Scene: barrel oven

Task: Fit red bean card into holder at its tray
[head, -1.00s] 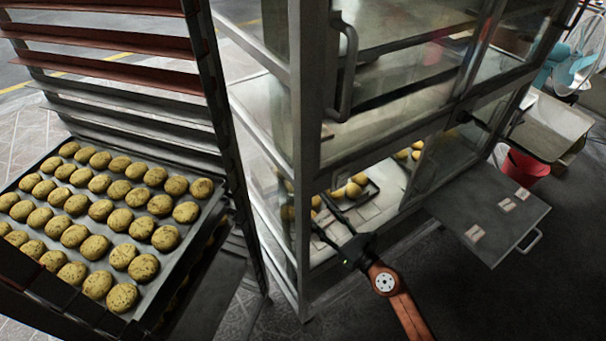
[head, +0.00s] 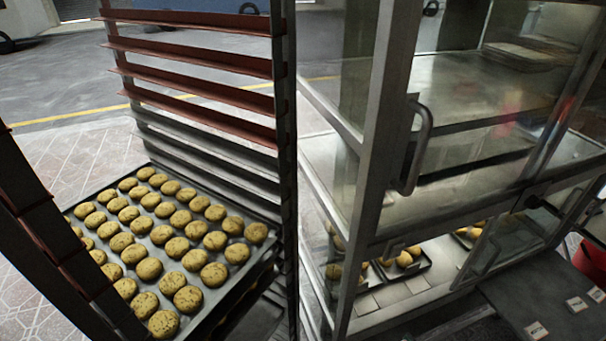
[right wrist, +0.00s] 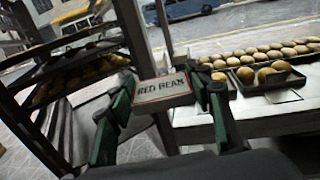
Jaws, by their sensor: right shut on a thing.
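In the right wrist view, my right gripper (right wrist: 163,82) is shut on the red bean card (right wrist: 162,94), a small pale plate with a red border and the words RED BEAN facing the camera. The card is held in front of the cabinet's lower shelf, apart from the trays. A dark tray (right wrist: 262,88) with buns stands to its right on that shelf. In the head view, trays of buns show on the lower shelf, one at the front (head: 400,273). I cannot make out the card holder clearly. Neither of my grippers shows in the head view.
A glass-fronted cabinet (head: 365,190) with a metal door handle (head: 418,150) stands right of a rack (head: 284,150) holding a tray of speckled cookies (head: 238,285). Small cards, one nearest (head: 536,330), lie on a dark flap (head: 530,285) at lower right.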

